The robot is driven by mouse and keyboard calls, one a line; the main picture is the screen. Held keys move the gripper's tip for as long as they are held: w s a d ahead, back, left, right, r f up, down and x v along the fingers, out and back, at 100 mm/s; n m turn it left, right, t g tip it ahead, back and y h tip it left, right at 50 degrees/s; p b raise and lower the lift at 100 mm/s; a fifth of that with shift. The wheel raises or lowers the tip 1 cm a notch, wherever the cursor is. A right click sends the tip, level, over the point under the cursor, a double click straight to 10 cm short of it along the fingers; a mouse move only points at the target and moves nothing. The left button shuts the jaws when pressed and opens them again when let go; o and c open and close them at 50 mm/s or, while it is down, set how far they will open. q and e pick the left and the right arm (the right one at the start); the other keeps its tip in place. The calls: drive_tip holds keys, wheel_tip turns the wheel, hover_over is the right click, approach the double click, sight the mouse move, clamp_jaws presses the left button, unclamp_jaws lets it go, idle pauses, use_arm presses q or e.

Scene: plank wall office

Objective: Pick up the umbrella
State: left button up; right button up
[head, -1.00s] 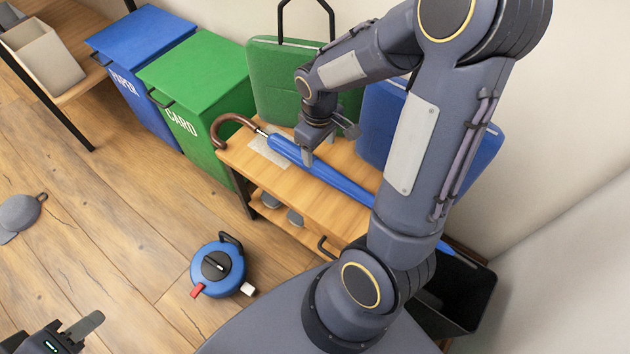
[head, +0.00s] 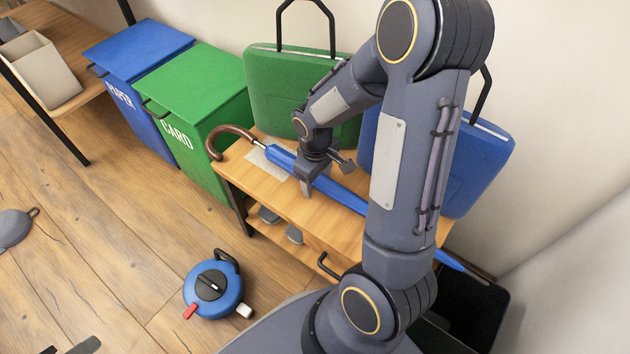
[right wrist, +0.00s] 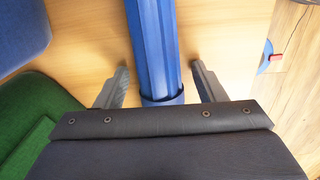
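A closed blue umbrella (head: 341,195) with a curved brown handle (head: 216,138) lies along the wooden bench (head: 233,166). My right gripper (head: 328,178) is at the umbrella near its handle end, with its fingers open. In the right wrist view the blue umbrella (right wrist: 154,45) runs between the two open fingers (right wrist: 158,88), with a gap on each side. My right forearm hides part of the umbrella in the head view. Only a fingertip or so of my left gripper (head: 82,346) shows at the bottom left edge, so its opening is unclear.
A green case (head: 290,85) and a blue case (head: 478,160) stand at the back of the bench. Green (head: 200,90) and blue (head: 135,50) bins stand to its left. A blue round object (head: 212,290) sits on the floor in front. A black bin (head: 478,305) is at the right.

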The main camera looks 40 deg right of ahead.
drive_tip(key=c, duration=1.3)
drive_tip(key=shift+o, duration=0.2)
